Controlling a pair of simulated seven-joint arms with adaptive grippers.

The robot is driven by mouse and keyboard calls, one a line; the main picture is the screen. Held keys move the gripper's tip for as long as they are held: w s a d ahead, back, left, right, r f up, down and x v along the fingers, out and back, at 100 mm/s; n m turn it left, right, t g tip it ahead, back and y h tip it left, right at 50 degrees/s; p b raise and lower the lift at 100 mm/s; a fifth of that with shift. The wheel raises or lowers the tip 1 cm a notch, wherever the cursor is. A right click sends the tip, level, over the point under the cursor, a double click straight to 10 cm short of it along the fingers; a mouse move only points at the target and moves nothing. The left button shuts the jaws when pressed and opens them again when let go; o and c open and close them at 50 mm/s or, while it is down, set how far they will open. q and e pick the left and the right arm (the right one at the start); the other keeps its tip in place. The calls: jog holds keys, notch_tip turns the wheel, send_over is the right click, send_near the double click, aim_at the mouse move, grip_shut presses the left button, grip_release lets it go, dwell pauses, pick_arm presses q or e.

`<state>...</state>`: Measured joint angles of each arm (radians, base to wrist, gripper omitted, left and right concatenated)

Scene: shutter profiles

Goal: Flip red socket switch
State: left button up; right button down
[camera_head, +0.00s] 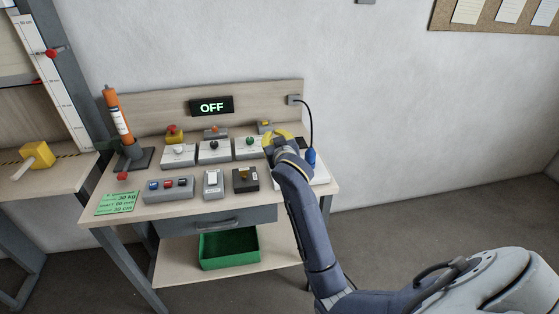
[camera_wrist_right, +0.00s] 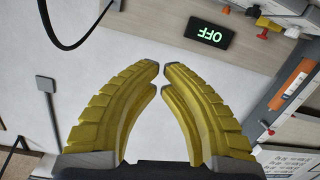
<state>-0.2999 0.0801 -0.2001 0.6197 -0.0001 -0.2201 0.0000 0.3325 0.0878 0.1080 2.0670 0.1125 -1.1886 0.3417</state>
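I cannot make out a red socket switch for certain. A white board (camera_head: 319,176) lies at the right end of the table, mostly hidden behind my right gripper and arm. A blue plug (camera_head: 311,156) on a black cable stands at that board. My right gripper (camera_head: 269,144), with yellow ribbed fingers, is above the table's right part. In the right wrist view its fingertips (camera_wrist_right: 162,70) nearly meet, with nothing between them. My left gripper is not in view.
Several boxes with buttons and knobs stand in rows, including a three-button box (camera_head: 169,188) and a white rocker switch (camera_head: 213,183). An OFF display (camera_head: 212,106) is on the back panel. An orange cylinder on a stand (camera_head: 118,115) is at left. A green bin (camera_head: 229,251) sits below.

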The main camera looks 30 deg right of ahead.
jog(key=s+f+m+g, duration=0.1)
jog(key=s+f+m, duration=0.1)
jog(key=s+f, duration=0.3)
jog(key=shift+s+d+f, duration=0.25)
jog(key=shift+s+d, duration=0.2)
jog(key=shift+s, duration=0.8)
jog(key=x, duration=0.9)
jog(key=shift+w+d, duration=0.1)
jog(key=shift+w, duration=0.2)
jog(key=shift+w+f, duration=0.2)
jog(key=shift+f, duration=1.85)
jog(key=shift+f, duration=0.1)
